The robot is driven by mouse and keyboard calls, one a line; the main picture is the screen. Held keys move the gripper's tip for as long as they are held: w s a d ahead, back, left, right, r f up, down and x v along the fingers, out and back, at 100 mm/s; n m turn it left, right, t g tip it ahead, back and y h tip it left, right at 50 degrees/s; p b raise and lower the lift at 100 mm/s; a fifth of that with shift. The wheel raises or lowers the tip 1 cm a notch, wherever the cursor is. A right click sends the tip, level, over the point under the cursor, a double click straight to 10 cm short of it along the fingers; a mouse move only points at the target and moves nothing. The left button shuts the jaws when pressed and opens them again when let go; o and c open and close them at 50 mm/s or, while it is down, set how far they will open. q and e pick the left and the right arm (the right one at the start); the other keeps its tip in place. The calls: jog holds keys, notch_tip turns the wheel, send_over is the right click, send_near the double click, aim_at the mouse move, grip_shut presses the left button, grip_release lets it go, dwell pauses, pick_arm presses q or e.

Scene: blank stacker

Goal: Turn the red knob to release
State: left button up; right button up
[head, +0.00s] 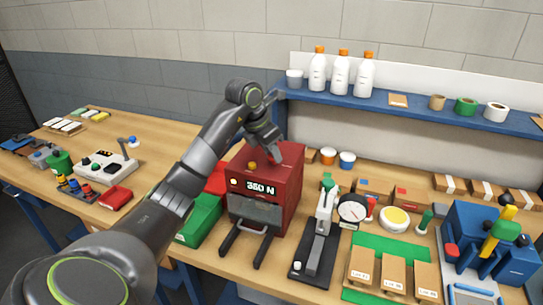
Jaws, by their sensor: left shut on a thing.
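A red box-shaped machine (292,184) with a "350 N" display stands on the wooden bench. My left gripper (281,159) comes down over the back of its top face. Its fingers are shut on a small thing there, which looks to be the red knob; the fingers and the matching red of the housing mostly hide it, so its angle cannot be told. An orange button (252,165) sits on the top face, left of the gripper. My right gripper is not in view.
A green bin (200,218) stands left of the machine. A black press with a lever (318,240) and a dial gauge (352,210) stand on its right. A blue shelf (420,110) with white bottles runs behind. Bare bench lies at the left (165,140).

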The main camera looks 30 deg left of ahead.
pick_arm(q)
jog(key=shift+w+a+f+m+h+b, duration=0.1)
jog(key=shift+m+h+b, duration=0.2)
jog(key=shift+m+b, duration=0.5)
jog(key=m+h+b, duration=0.1)
jog(key=m, duration=0.2)
jog(key=shift+g, duration=0.4)
jog(key=shift+w+a+r+m+g, duration=0.1)
jog(key=shift+r+m+g, duration=0.15)
jog(key=shift+m, duration=0.65)
jog(key=shift+m+h, duration=0.3)
jog(key=shift+m, duration=0.1)
jog(key=shift+r+m+g+p, duration=0.1)
jog(key=shift+m+g+p, duration=0.3)
jog(key=shift+m, duration=0.1)
jog(key=m+p, duration=0.1)
jog(key=p, duration=0.1)
jog(key=m+g+p, duration=0.1)
jog(key=m+p, duration=0.3)
jog(key=shift+w+r+g+h, duration=0.15)
jog(key=shift+w+g+h, duration=0.1)
jog(key=shift+g+h, duration=0.15)
jog(key=shift+w+a+f+m+g+p, duration=0.15)
jog(key=shift+m+g+p, duration=0.1)
jog(key=shift+m+p, duration=0.45)
jog(key=shift+s+d+f+m+g+p, duration=0.1)
jog(key=shift+m+g+p, duration=0.1)
jog(key=shift+m+p, duration=0.5)
